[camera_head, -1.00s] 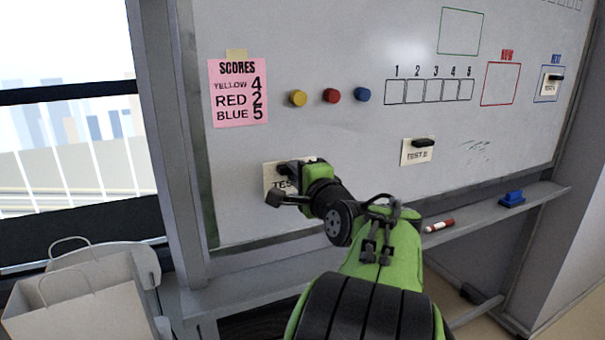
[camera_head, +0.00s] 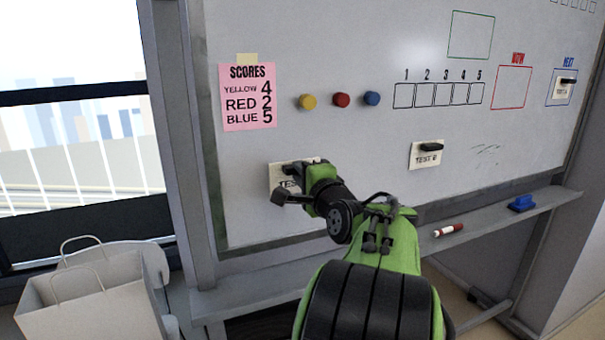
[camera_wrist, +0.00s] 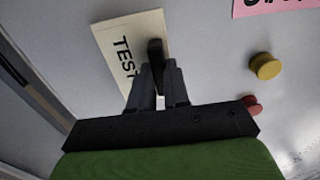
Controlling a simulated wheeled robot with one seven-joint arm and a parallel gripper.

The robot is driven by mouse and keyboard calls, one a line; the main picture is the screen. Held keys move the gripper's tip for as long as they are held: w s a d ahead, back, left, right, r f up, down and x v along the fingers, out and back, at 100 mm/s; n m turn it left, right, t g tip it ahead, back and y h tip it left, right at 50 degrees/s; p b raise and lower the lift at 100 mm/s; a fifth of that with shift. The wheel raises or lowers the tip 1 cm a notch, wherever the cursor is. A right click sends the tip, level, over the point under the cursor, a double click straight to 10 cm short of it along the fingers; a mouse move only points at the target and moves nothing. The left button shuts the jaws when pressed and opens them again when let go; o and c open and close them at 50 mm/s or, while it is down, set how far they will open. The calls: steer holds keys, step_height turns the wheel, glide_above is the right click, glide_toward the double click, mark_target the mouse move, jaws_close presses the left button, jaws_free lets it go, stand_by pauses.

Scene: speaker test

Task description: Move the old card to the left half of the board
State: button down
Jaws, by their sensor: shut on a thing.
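A cream card marked "TEST" (camera_head: 277,173) is against the whiteboard (camera_head: 340,40) at its lower left, below the pink score sheet. It shows tilted in the wrist view (camera_wrist: 117,40); the rest of its lettering is hidden by my gripper. My gripper (camera_head: 290,184) is shut on the black handle (camera_wrist: 156,50) on this card. A second cream card marked "TEST" (camera_head: 424,160), with a black handle, is on the board at lower middle. A third small card (camera_head: 563,92) is in the blue "NEXT" frame at right. I cannot tell which card is called old.
Yellow (camera_head: 307,102), red (camera_head: 341,100) and blue (camera_head: 372,98) magnets sit right of the pink score sheet (camera_head: 248,105). A paper bag (camera_head: 95,300) stands at left.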

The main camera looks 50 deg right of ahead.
steer(key=shift+w+d, duration=0.25)
steer(key=shift+w, duration=0.15)
stand_by(0.4)
steer(key=c, duration=0.6)
jaws_free()
steer(key=shift+b+v, duration=1.15)
steer(key=shift+v, duration=2.4)
